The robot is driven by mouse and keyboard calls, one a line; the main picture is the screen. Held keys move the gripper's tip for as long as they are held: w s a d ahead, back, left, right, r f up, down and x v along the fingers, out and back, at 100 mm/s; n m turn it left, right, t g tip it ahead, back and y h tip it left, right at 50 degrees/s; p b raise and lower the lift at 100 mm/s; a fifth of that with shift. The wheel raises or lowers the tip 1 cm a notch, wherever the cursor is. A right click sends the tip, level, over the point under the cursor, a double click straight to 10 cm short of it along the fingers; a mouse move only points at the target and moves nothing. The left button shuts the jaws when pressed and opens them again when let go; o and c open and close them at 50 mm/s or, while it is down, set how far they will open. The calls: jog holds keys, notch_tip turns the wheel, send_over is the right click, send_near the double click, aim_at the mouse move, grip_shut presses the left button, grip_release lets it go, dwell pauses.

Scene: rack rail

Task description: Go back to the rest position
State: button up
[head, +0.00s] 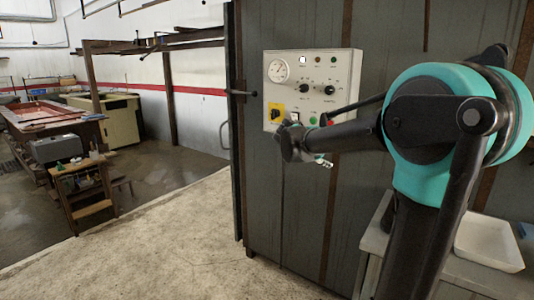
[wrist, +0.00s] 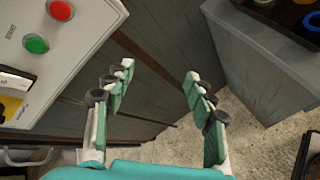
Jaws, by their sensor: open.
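My gripper (wrist: 158,80) is open in the wrist view, with its green-padded fingers apart and nothing between them. In the head view my gripper (head: 320,161) is small and partly hidden behind my own arm. It is in front of the tall grey cabinet (head: 300,215), just below the control panel (head: 310,75). The panel also shows in the wrist view (wrist: 95,50), left of the fingers, with a red button (wrist: 60,10) and a green button (wrist: 36,43). The fingers appear apart from the panel.
A grey bench with a white tray (head: 490,242) stands at the lower right. A grey box-like unit (wrist: 270,60) is right of the fingers in the wrist view. A small wooden stand (head: 85,190) and workbenches are at the left. The concrete floor (head: 170,250) in front is clear.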

jog(key=s+d+f+m+g+y, duration=0.1)
jog(key=s+f+m+g+y, duration=0.1)
jog(key=s+f+m, duration=0.5)
jog(key=s+d+f+m+g+y, duration=0.1)
jog(key=s+d+f+m+y, duration=0.1)
jog(key=s+f, duration=0.8)
jog(key=s+a+f+m+g+y, duration=0.1)
jog(key=s+a+f+m+y, duration=0.3)
jog(key=s+f+m, duration=0.4)
jog(key=s+a+f, duration=0.1)
jog(key=s+f, duration=0.3)
jog(key=s, duration=0.3)
